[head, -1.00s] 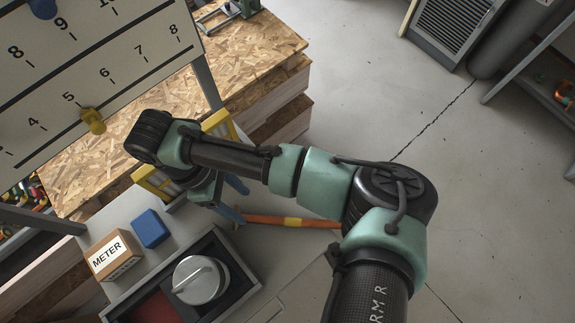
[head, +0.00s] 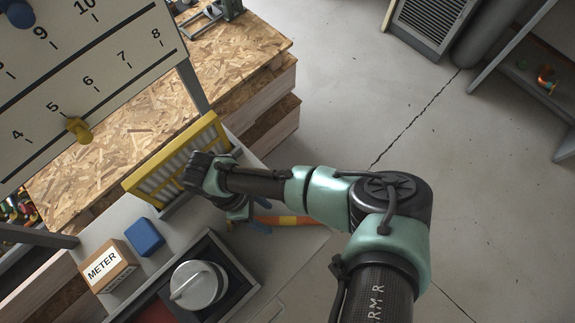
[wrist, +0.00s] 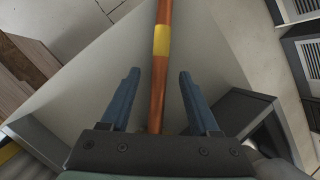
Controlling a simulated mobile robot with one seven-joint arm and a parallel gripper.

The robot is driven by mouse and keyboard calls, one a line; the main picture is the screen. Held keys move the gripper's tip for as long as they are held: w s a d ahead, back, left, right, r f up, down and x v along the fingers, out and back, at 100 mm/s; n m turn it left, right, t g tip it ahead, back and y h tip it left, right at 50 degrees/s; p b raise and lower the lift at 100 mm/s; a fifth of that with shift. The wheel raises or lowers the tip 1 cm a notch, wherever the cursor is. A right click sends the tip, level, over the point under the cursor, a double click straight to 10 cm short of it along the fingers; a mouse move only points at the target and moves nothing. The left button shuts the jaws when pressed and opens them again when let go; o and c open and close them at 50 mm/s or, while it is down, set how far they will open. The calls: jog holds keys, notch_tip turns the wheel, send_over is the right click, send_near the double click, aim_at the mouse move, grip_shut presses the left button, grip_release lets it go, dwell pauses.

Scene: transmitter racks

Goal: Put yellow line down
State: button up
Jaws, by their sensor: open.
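An orange-brown rod with a yellow band (head: 288,221) shows beside my gripper in the head view; its near end is hidden behind the gripper. In the wrist view the rod (wrist: 161,40) runs lengthwise between the fingers, with the yellow band beyond the fingertips. My gripper (wrist: 158,74) has its two blue fingers apart, with gaps visible on both sides of the rod. In the head view the blue fingers (head: 258,226) show partly under the wrist. I cannot tell whether the rod rests on the grey surface (wrist: 95,85) or sits above it.
A yellow-framed filter (head: 135,184) stands left of my wrist. A blue block (head: 145,236), a METER box (head: 104,266) and a tray with a round knob (head: 198,285) are nearby. A numbered board (head: 118,62) carries a yellow peg (head: 79,130). Open floor (head: 420,130) lies right.

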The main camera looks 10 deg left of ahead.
jog(key=shift+x, duration=1.2)
grip_shut()
jog(key=shift+w, duration=0.1)
dwell(0.4)
